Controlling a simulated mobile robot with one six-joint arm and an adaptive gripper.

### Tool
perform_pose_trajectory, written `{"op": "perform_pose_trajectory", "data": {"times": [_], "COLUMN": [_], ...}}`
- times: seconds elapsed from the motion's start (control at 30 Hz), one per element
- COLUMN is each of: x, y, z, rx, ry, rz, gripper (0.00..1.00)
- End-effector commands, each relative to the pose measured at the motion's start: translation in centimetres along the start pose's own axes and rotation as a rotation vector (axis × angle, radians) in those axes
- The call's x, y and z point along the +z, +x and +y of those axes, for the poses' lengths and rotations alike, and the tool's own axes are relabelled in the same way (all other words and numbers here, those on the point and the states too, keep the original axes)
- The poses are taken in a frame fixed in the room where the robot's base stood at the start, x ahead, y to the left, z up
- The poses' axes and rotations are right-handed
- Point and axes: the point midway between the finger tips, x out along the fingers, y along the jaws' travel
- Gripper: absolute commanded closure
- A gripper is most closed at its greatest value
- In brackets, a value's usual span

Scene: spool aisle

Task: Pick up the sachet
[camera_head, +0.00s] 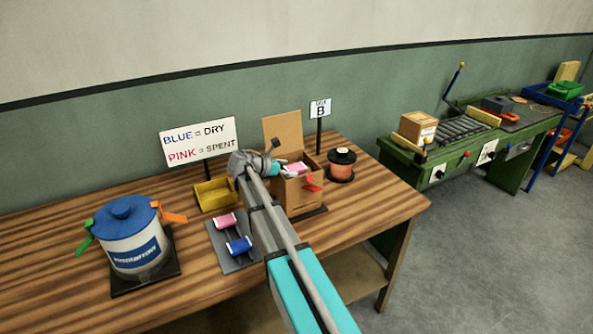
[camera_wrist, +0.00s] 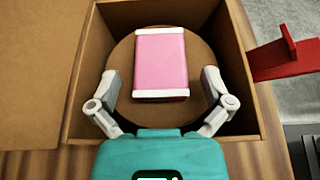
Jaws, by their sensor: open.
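A pink sachet (camera_wrist: 161,62) with white end bands lies in an open cardboard box (camera_wrist: 258,100), on a round brown surface (camera_wrist: 122,62). In the head view the pink of this sachet (camera_head: 295,168) shows just inside the box (camera_head: 299,196). My gripper (camera_wrist: 160,88) is open in the wrist view, with one finger on each side of the sachet's lower part. The fingers look apart from the sachet; their height above it is hard to tell. In the head view my arm hides part of the box's left side.
A pink sachet (camera_head: 225,221) and a blue sachet (camera_head: 239,246) lie on a dark plate left of my arm. A yellow bin (camera_head: 213,195), a blue-lidded pot (camera_head: 132,236) and a copper spool (camera_head: 341,166) stand on the table. A red tab (camera_wrist: 285,58) juts from the box's right side.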

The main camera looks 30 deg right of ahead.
Motion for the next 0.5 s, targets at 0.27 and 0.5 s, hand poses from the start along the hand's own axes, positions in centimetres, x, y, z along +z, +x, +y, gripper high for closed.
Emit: {"op": "perform_pose_trajectory", "data": {"times": [0.27,0.5], "x": [-0.01,-0.01], "y": [-0.03,-0.03], "z": [0.0,-0.01], "rx": [0.0,0.0], "ry": [0.0,0.0], "rz": [0.0,0.0], "gripper": [0.0,0.41]}}
